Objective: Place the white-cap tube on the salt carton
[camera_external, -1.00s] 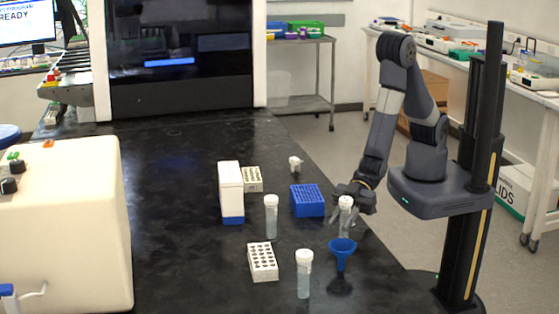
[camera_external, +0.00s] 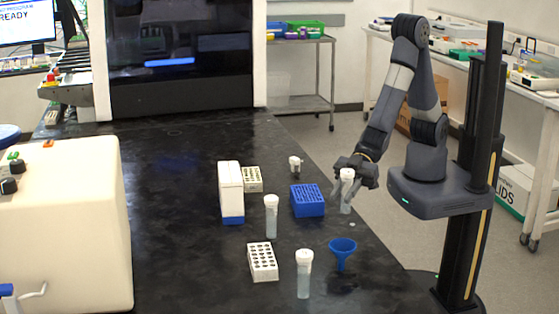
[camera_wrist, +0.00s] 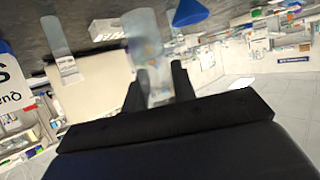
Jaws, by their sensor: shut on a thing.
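My gripper (camera_external: 347,184) is shut on a clear white-cap tube (camera_external: 347,196) and holds it roughly upright, raised above the right side of the black bench. In the wrist view the held tube (camera_wrist: 146,55) is blurred between my dark fingers (camera_wrist: 158,85). The salt carton (camera_external: 230,185), white with a blue base, stands upright on the bench to the left of my gripper. Part of a lettered white box, seemingly this carton (camera_wrist: 12,90), shows at the left edge of the wrist view. Two other white-cap tubes stand nearer the front, one mid-bench (camera_external: 271,218) and one at front (camera_external: 304,275).
A blue rack (camera_external: 307,201) stands between the carton and my gripper. A blue funnel (camera_external: 342,250) is in front of my gripper. A small white-capped item (camera_external: 295,164) is farther back.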

